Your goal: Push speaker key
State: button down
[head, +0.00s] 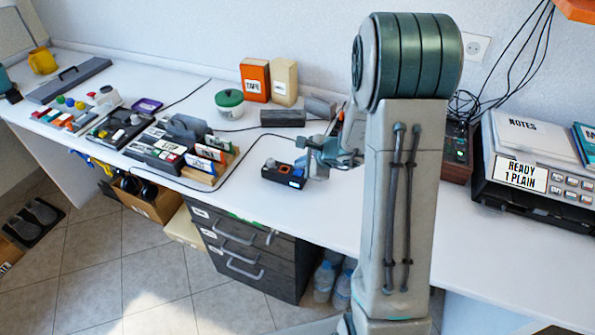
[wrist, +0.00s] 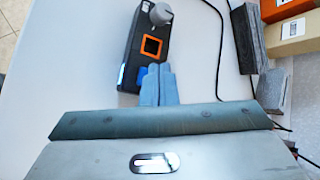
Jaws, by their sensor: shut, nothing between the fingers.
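A small black box (wrist: 131,62), which looks like the speaker, lies on the white table in the wrist view. It has an orange-framed dark square key (wrist: 152,47), a grey round knob (wrist: 160,14) and a blue patch beside my fingertips. The same black box (head: 279,176) shows in the head view, left of my gripper (head: 303,163). In the wrist view my gripper (wrist: 158,69) is shut and empty. Its tips are at the box's near end, just short of the orange frame. I cannot tell whether they touch the box.
A black cable (wrist: 221,50) runs on the table right of the box. A dark grey block (head: 283,118), an orange box (head: 255,80), a beige box (head: 285,82) and a green-lidded pot (head: 229,101) stand behind. Racks of labelled items (head: 185,146) stand left. Bare table lies around the box.

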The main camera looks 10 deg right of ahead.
aim_at(301, 173)
jog(key=shift+f, duration=0.15)
jog(key=shift+f+b, duration=0.35)
jog(key=shift+b, duration=0.45)
jog(key=shift+f+b, duration=0.25)
jog(key=shift+b, duration=0.05)
jog(key=shift+r, duration=0.15)
dwell(0.4)
jog(key=shift+r+p, duration=0.4)
jog(key=shift+r, duration=0.2)
jog(key=shift+r+p, duration=2.2)
jog(key=shift+r, duration=0.8)
